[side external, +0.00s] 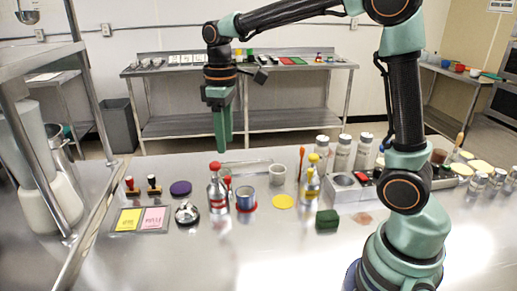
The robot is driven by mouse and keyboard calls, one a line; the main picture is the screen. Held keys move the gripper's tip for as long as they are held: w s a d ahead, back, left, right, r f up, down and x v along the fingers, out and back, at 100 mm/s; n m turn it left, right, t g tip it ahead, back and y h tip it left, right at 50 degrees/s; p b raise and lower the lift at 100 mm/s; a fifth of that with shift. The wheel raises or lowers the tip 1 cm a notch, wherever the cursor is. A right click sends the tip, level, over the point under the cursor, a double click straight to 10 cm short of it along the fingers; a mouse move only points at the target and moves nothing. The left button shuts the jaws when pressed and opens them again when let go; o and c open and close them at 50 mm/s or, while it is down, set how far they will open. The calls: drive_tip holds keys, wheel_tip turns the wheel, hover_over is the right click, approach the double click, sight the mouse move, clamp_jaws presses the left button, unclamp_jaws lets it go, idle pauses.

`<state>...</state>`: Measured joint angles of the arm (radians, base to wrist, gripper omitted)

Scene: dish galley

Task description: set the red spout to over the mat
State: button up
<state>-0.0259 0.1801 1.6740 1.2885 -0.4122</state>
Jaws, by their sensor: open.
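A steel bottle with a red top and red bands (217,190) stands upright on the steel counter; its red top is the most likely red spout. I cannot tell for sure which piece is the mat: a flat yellow disc (283,201) and a flat purple disc (180,188) both lie on the counter. My gripper (223,150) points straight down above and slightly behind the red-topped bottle, apart from it. It is open, with nothing seen between its fingers, which overlap in this view.
A blue-grey cup (246,199) on a red base stands right of the bottle. A yellow-topped bottle (310,184) is farther right. A bell (187,213), a tray with yellow and pink cards (113,231) and a green sponge (327,220) lie nearby. The front counter is clear.

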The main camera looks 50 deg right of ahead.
sight(228, 177)
wheel_tip(228, 177, down, 10)
drive_tip(key=shift+r, duration=0.1)
idle(0.4)
clamp_jaws()
drive_tip(key=shift+r, duration=0.1)
idle(1.1)
